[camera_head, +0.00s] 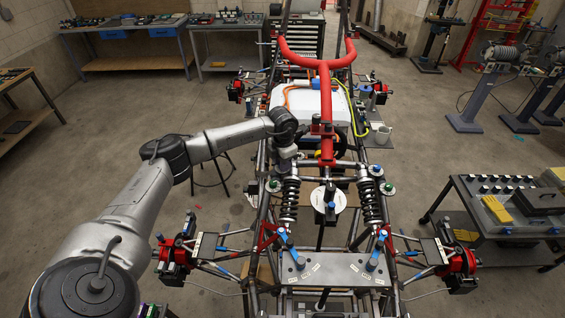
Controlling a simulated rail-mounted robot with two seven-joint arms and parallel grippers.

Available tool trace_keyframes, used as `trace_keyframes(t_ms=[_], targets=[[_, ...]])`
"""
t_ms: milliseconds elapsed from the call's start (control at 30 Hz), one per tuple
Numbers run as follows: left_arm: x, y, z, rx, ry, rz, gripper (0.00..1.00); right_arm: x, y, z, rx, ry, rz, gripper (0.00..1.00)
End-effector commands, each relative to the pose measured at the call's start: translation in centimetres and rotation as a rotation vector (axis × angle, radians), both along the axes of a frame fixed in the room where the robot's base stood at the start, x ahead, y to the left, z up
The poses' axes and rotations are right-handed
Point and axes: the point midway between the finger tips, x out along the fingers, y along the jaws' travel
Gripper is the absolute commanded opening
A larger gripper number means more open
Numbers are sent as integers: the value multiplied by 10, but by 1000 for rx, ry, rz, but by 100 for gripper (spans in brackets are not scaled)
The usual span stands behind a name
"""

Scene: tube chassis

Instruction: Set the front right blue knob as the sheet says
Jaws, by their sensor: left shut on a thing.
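My left gripper (283,164) points down at the top of the left coil-over shock (289,200). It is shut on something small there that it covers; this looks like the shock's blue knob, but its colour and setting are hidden. A green knob (274,185) on a pale disc shows just below and left of the gripper. The right shock (369,203) has a blue knob (375,169) on top and a green knob (388,187) beside it. I cannot make out a readable instruction sheet. My right gripper is not in view.
The tube chassis (350,245) with red bars (325,85) fills the middle. A silver plate (335,268) with blue levers lies in front. A cart (500,200) stands at right, with clear floor between.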

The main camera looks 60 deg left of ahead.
Motion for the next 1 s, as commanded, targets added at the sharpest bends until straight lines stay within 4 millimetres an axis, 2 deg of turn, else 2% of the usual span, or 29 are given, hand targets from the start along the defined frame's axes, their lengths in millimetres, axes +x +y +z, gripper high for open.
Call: trace_keyframes(t_ms=[467, 500, 700, 767, 1000], targets=[[0, 0, 1, -1, -1, 12, 3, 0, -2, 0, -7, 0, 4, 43], [0, 0, 1, -1, -1, 12, 28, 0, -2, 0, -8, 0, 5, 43], [0, 0, 1, -1, -1, 12, 47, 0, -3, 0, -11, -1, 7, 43], [0, 0, 1, -1, -1, 12, 53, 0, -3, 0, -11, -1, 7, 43], [0, 0, 1, 0, -1, 12, 53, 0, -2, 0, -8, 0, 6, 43]])
